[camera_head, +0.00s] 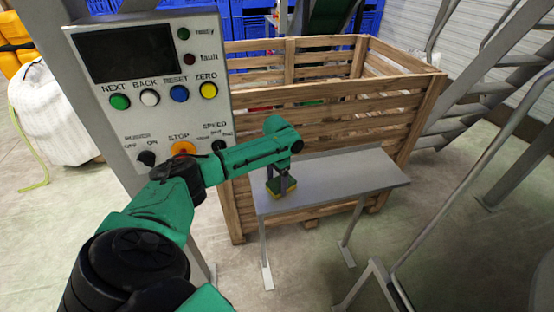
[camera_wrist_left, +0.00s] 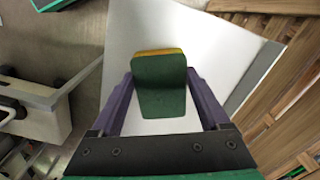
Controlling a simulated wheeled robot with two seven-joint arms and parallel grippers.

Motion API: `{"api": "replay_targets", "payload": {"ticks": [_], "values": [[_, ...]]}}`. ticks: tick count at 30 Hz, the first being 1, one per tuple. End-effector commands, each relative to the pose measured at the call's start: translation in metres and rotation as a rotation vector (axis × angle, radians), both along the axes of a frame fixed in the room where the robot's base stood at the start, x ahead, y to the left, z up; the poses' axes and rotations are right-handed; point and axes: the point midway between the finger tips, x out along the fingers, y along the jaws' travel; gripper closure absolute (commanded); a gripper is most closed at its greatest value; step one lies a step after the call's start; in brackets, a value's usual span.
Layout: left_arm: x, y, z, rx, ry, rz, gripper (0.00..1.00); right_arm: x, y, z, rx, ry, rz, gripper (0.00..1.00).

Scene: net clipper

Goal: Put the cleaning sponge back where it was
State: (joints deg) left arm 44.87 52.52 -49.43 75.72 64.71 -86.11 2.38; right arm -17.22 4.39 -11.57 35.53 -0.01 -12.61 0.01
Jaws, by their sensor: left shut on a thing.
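The cleaning sponge (camera_head: 282,188) is a small block, green on one face with a yellow layer. In the head view it is at the left end of a narrow grey metal table (camera_head: 345,175). My left gripper (camera_head: 279,180) comes down over it from the left and is shut on it. In the left wrist view the sponge (camera_wrist_left: 160,85) sits between the two purple fingers of the gripper (camera_wrist_left: 163,95), green face toward the camera, with the pale table top (camera_wrist_left: 205,40) behind it. I cannot tell whether the sponge touches the table. My right gripper is not in view.
A wooden slatted crate (camera_head: 345,95) stands right behind the table. A control panel (camera_head: 150,80) with buttons stands at the left, close to my arm. Metal rails (camera_head: 455,185) are at the right. The right part of the table top is clear.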

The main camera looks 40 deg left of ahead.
Motion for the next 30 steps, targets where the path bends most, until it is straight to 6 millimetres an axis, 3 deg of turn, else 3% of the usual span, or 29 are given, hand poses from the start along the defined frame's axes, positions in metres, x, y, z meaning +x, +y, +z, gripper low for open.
{"api": "replay_targets", "payload": {"ticks": [10,11,12,22,26,30], "values": [[0.001,0.001,-0.004,-0.001,-0.003,0.0,0.73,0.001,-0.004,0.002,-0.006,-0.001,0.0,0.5],[0.001,0.001,-0.004,-0.001,-0.003,0.0,0.13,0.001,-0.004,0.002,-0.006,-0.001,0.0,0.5],[0.001,0.001,-0.004,-0.001,-0.003,0.0,0.0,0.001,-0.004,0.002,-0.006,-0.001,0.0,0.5],[0.002,0.001,0.005,0.001,-0.006,0.001,0.0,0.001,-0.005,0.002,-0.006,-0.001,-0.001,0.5],[0.002,0.002,0.032,0.0,-0.007,0.0,0.0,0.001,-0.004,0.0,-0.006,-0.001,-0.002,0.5],[0.003,0.001,0.072,-0.001,-0.009,0.001,0.0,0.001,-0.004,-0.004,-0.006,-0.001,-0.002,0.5]]}}
